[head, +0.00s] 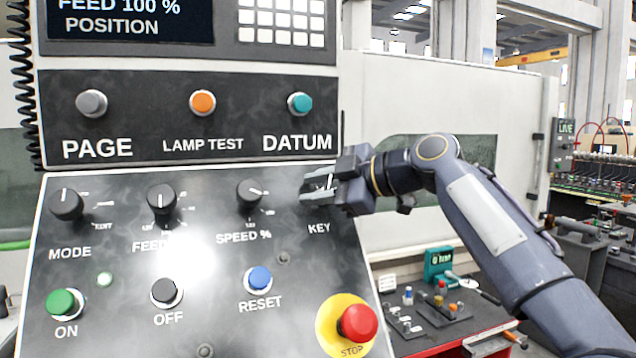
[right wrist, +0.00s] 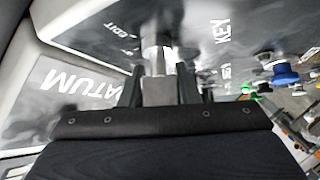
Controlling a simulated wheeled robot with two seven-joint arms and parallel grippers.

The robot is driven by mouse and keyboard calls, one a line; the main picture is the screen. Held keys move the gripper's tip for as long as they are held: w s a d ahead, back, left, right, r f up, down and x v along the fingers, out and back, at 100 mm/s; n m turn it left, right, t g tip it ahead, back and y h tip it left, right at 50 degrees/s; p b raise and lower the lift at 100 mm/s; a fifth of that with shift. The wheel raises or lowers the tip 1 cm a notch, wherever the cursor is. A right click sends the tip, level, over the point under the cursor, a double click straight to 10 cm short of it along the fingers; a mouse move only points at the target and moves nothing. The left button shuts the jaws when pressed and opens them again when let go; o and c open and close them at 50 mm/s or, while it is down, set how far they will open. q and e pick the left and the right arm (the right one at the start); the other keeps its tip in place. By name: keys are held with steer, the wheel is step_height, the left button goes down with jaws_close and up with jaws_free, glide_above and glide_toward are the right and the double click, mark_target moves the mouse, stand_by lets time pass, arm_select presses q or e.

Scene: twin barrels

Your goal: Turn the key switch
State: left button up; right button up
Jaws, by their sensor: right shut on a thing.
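The control panel (head: 120,235) has a key switch above the printed word KEY, at the right end of its row of knobs. In the head view my right gripper (head: 312,189) covers most of the switch. In the right wrist view the metal key switch (right wrist: 156,50) stands out of the panel, between the two dark fingers of my right gripper (right wrist: 160,88). The gripper is shut on the key. The key's exact angle is hard to tell. My left gripper is not in view.
A speed knob (head: 250,194) sits left of the key, and a red stop button (head: 357,323) on a yellow base sits below it. An upper panel with a DATUM button (head: 300,104) is above. A red bench (head: 430,343) stands to the right, lower down.

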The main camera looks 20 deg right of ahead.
mark_target(331, 184)
steer(key=n+g+p, duration=0.2)
steer(key=n, duration=0.1)
steer(key=shift+p, duration=0.35)
steer(key=shift+s+f+n+g+p, duration=0.15)
steer(key=shift+f+n+g+p, duration=0.05)
steer(key=shift+n+g+p, duration=0.5)
steer(key=shift+a, duration=0.1)
steer(key=o, duration=1)
steer(key=v, duration=0.7)
steer(key=shift+s+d+r, duration=0.1)
steer(key=shift+s+d, duration=0.15)
steer(key=shift+s, duration=0.05)
